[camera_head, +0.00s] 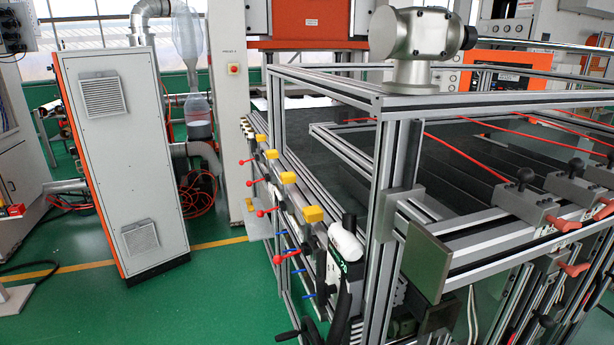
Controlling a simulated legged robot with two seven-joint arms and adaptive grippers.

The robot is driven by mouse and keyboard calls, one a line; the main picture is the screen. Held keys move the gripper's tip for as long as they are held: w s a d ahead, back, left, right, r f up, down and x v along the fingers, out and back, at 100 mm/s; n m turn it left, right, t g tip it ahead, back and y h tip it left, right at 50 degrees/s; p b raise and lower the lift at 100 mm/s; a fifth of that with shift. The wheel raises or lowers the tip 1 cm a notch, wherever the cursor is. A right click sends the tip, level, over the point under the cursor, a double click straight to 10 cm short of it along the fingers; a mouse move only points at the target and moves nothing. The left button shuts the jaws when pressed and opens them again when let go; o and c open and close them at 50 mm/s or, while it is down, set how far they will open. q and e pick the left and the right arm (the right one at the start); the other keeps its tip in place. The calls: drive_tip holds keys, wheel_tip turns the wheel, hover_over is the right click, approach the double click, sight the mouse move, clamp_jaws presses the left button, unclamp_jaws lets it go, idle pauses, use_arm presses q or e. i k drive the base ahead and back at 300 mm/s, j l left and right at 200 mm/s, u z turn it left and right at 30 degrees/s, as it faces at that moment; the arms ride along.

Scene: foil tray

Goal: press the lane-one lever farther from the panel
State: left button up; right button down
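On the right of the metal frame, dark lanes end in grey blocks with black knobs and red levers. One red lever (563,223) is on the block with a black knob (525,176). A second red lever (603,211) is farther right, near another black knob (575,166). A third red lever (573,268) is lower down. More red levers, such as one at the frame's left side (284,257), stick out from the rail. No lane label is readable, so I cannot tell which lever belongs to lane one. I see neither gripper clearly.
A square grey plate (428,262) and an upright post (387,190) stand before the lanes. Yellow blocks (313,214) and blue levers line the left rail. A white and black device (345,243) is at the front corner. Green floor (225,290) is open at left, beside a grey cabinet (125,160).

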sight(562, 225)
drive_tip(key=k+l+z, duration=0.1)
drive_tip(key=z, duration=1.3)
